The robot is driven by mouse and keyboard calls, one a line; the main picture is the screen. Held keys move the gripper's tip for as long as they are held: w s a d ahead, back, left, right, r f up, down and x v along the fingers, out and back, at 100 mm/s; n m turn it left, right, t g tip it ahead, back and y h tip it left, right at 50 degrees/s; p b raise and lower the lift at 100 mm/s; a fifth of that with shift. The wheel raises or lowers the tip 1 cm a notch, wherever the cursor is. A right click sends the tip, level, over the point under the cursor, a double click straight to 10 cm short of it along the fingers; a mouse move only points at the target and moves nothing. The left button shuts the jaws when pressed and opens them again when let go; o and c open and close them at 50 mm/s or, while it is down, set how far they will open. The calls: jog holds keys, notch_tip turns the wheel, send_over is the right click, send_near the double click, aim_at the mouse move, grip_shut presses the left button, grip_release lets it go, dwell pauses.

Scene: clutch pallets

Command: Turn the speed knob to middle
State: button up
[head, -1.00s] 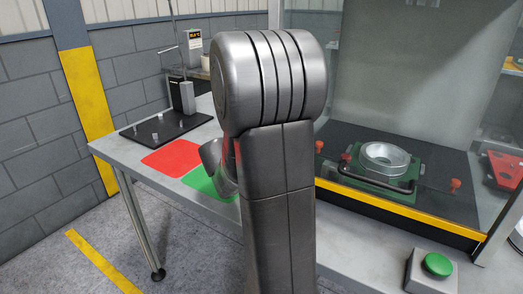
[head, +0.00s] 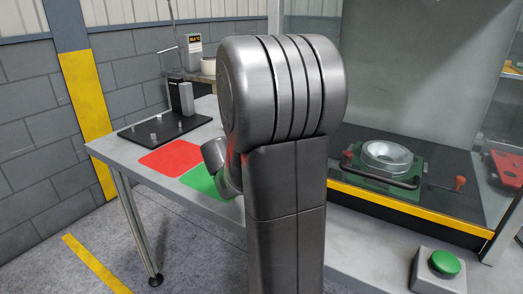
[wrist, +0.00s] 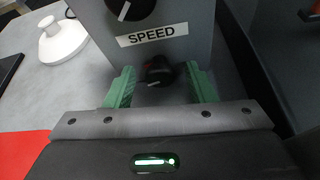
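In the wrist view a grey control box has a white label reading SPEED (wrist: 151,35). A black knob (wrist: 158,70) with a white pointer mark sits just below the label; the mark points down and to the left. Another black knob (wrist: 131,7) with a white pointer is above the label, cut by the top edge. My gripper (wrist: 161,84) is open, with one green finger on each side of the lower knob and a visible gap on both sides. In the head view my arm hides the gripper and the control box.
The table holds a red mat (head: 173,159), a green mat (head: 200,181) and a black plate with pegs (head: 160,133). A green fixture (head: 386,166) sits in the enclosure at right, with a green button (head: 444,263) in front. A white round-based object (wrist: 62,42) stands left of the box.

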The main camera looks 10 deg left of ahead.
jog(key=p+v, duration=0.2)
jog(key=v, duration=1.1)
jog(key=shift+s+r+p, duration=0.15)
jog(key=shift+s+p, duration=0.2)
jog(key=shift+p, duration=0.05)
